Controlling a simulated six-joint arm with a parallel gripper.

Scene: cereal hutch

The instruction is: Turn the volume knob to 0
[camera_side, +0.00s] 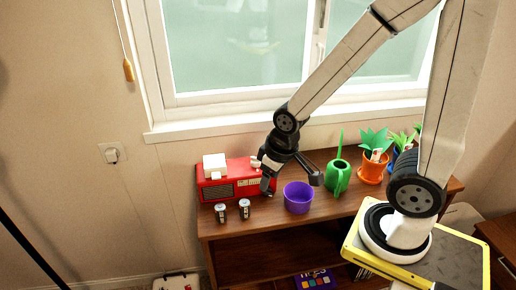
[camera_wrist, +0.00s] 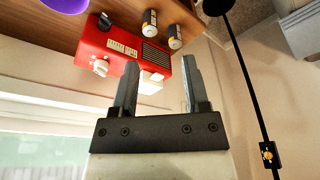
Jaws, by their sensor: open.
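A red radio (camera_side: 222,189) stands at the left end of the wooden hutch top. In the wrist view the radio (camera_wrist: 123,48) shows a dial panel, a dark speaker grille and two knobs. I cannot tell which is the volume knob or read any marks. My gripper (camera_side: 292,183) is at the radio's right end in the side view, hiding part of it. In the wrist view my gripper (camera_wrist: 158,62) is open, with nothing between its fingers.
White blocks (camera_side: 214,165) sit on the radio. Two small batteries or cans (camera_side: 232,211) stand in front of it. A purple pot (camera_side: 298,197), a green watering can (camera_side: 338,177) and an orange potted plant (camera_side: 373,165) stand to the right. A window (camera_side: 240,50) is behind.

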